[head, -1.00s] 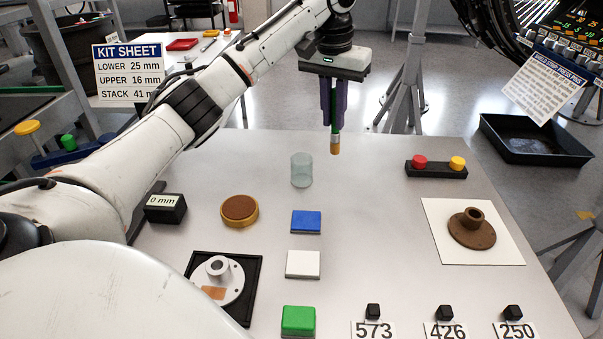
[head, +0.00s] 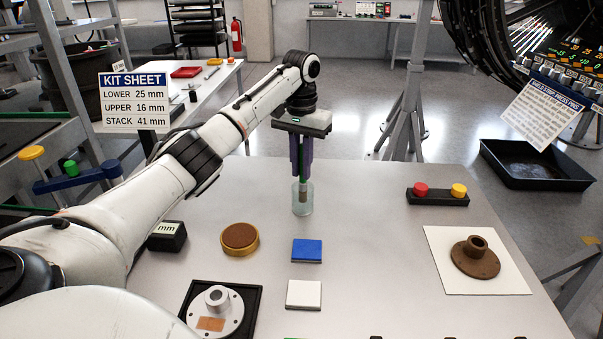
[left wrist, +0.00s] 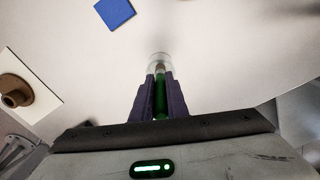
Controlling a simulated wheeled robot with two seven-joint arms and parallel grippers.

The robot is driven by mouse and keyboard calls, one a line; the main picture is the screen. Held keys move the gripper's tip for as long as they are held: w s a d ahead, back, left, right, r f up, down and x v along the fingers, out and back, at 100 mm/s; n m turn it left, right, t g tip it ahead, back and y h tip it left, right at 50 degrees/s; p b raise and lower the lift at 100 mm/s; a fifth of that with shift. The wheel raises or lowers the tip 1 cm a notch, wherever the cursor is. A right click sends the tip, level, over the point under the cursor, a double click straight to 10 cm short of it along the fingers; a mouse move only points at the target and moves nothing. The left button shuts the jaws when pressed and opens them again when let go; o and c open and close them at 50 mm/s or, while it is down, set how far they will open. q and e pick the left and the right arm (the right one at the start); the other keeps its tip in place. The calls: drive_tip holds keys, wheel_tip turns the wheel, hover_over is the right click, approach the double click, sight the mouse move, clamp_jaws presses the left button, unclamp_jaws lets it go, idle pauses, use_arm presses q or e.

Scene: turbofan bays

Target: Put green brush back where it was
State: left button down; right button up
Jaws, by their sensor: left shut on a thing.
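My left gripper (head: 301,160) is shut on the green brush (head: 302,168), which hangs upright, tip down. The brush's lower end shows inside the clear glass cup (head: 302,204) on the table; I cannot tell whether it touches the bottom. In the left wrist view the green brush (left wrist: 160,98) sits between the purple fingers of my left gripper (left wrist: 160,92), with the rim of the clear cup (left wrist: 160,60) around its far end. My right gripper is not in view.
Near the cup on the grey table (head: 370,260) are a blue block (head: 307,250), a white block (head: 304,294) and a round brown-topped pad (head: 240,238). A button box (head: 437,196) and a brown flanged part (head: 475,257) on a white sheet stand right. Table between is clear.

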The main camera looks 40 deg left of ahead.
use_arm(q)
drive_tip(key=shift+f, duration=1.05)
drive_tip(key=c, duration=1.7)
unclamp_jaws()
drive_tip(key=shift+f, duration=0.15)
drive_tip(key=shift+c, duration=0.2)
wheel_tip(320, 180, up, 12)
drive_tip(key=shift+r, duration=0.2)
